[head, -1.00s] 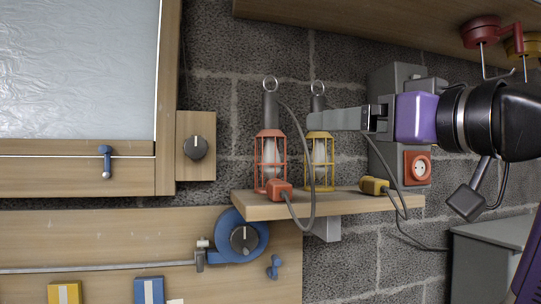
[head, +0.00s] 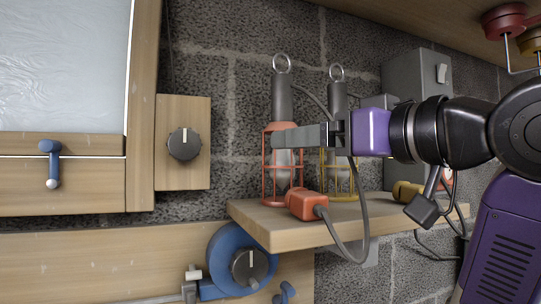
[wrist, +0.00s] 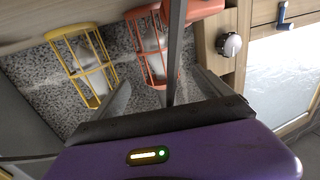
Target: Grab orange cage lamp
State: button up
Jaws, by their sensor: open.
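The orange cage lamp (head: 269,178) stands upright on a wooden shelf, with a grey handle and a metal ring on top. My gripper (head: 282,136) reaches in from the right, its fingers overlapping the top of the orange cage in the head view. In the wrist view, the open fingers (wrist: 165,88) spread apart, with the orange lamp's cage (wrist: 158,60) seen beyond and between them. A grey strand, apparently the lamp's cable (wrist: 175,50), crosses between the fingers. I cannot tell whether the fingers touch the lamp. The orange plug (head: 306,204) lies in front of the lamp.
A yellow cage lamp (head: 337,95) stands right of the orange one, behind my gripper; it also shows in the wrist view (wrist: 80,62). The shelf (head: 262,222) carries both. A yellow plug (head: 405,190) lies at right. A knob panel (head: 183,172) is left of the lamps.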

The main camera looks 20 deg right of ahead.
aim_at(282, 126)
jog(key=p+x, duration=0.3)
jog(key=x, duration=0.4)
jog(key=shift+w+r, duration=0.25)
jog(key=shift+r, duration=0.1)
jog(key=shift+a, duration=0.1)
jog(key=c, duration=1.7)
jog(key=shift+s+r, duration=0.1)
